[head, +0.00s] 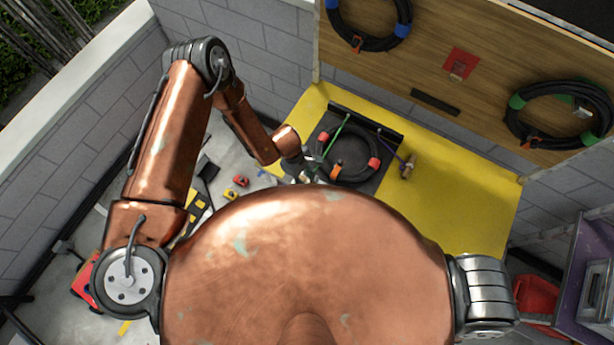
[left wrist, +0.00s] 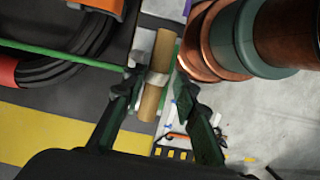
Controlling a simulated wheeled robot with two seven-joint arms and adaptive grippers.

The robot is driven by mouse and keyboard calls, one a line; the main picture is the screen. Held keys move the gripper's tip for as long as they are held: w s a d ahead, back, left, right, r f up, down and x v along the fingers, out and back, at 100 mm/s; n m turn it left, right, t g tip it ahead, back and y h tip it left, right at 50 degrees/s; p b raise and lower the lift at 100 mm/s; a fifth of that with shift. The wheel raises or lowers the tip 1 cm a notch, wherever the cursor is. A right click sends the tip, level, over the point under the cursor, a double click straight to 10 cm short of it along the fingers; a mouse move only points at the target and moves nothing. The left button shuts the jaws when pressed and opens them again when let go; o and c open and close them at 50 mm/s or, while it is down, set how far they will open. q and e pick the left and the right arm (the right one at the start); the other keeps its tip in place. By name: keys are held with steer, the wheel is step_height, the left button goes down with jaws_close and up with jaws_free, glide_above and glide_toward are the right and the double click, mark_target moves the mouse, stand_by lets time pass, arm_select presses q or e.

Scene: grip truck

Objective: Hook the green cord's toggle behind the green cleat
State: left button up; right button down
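The green cord (head: 335,134) runs straight from the black rail at the back of the mat down to my left gripper (head: 306,172). In the left wrist view, the green cord (left wrist: 60,55) comes in from the left and meets a tan wooden toggle (left wrist: 152,100) with a grey band round its middle. The toggle is between the two fingers of my left gripper (left wrist: 158,82). A narrow gap shows between toggle and right-hand finger; the fingers look apart. In the head view my arm hides the toggle. I cannot make out the green cleat. My right gripper is not in view.
A black cable coil (head: 327,166) with red and orange ties lies on the dark mat. A purple cord (head: 393,147) with its own toggle (head: 408,166) is to the right. The yellow surface (head: 460,200) is clear on the right. A wooden board (head: 440,60) with hung coils stands behind.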

mark_target(302, 178)
arm_select(q)
steer(key=shift+o, duration=0.9)
steer(key=shift+w+a, duration=0.15)
steer(key=shift+w, duration=0.1)
steer(key=shift+w, duration=0.1)
steer(key=shift+r, duration=0.15)
steer(key=v, duration=0.6)
steer(key=shift+s, duration=0.2)
steer(key=shift+r, duration=0.6)
steer(key=shift+s, duration=0.1)
